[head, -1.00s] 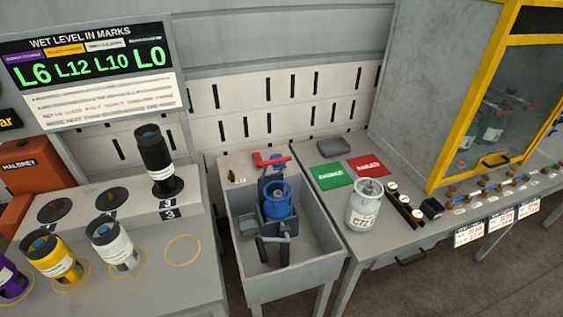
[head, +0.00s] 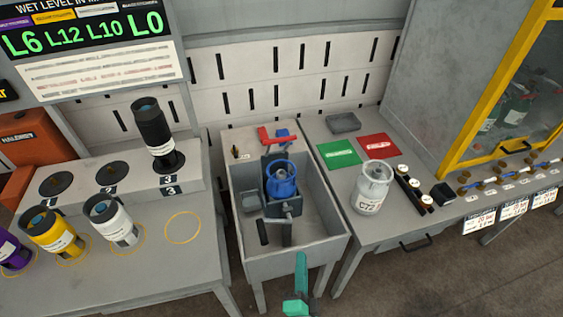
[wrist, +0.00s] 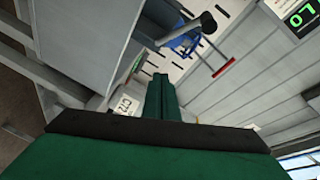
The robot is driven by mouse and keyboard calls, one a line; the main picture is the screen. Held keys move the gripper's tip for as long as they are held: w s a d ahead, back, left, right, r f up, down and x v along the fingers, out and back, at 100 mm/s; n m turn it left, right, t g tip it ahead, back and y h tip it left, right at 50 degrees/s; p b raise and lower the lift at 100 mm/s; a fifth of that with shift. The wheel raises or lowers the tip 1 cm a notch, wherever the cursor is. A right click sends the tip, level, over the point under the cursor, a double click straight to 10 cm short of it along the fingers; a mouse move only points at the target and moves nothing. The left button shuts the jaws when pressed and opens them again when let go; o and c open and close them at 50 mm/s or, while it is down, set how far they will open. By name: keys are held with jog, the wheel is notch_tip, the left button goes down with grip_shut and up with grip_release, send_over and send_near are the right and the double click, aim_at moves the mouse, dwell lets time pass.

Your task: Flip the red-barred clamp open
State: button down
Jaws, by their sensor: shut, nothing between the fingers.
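In the wrist view the red bar (wrist: 224,67) shows at the end of a thin grey rod, at upper right. A blue cylinder (head: 281,184) with a collar stands upright in a dark holder inside the trough. My gripper (head: 301,256), green, is at the front of the trough, well short of the red bar. Its fingers are together and empty; they also show in the wrist view (wrist: 160,80). I cannot tell the clamp's exact state.
A white cylinder (head: 372,188) stands on the right bench near green (head: 338,152) and red (head: 380,146) cards. On the left bench are white (head: 112,222), yellow (head: 50,232) and black (head: 154,135) cylinders. The trough's walls surround the blue cylinder.

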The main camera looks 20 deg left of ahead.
jog(key=w+a+r+m+t+y, duration=0.1)
jog(key=w+a+r+y, duration=0.3)
jog(key=r, duration=0.3)
jog(key=w+a+r+t+y, duration=0.1)
jog(key=w+a+r+y, duration=0.1)
jog(key=w+r+y, duration=0.4)
jog(key=w+a+r+h, duration=0.2)
jog(key=w+a+r, duration=0.4)
jog(key=w, duration=0.5)
jog(key=shift+w+a+g, duration=0.15)
jog(key=shift+a+g, duration=0.15)
jog(key=shift+a, duration=0.3)
jog(key=shift+w+d+r, duration=0.1)
jog(key=shift+r, duration=0.05)
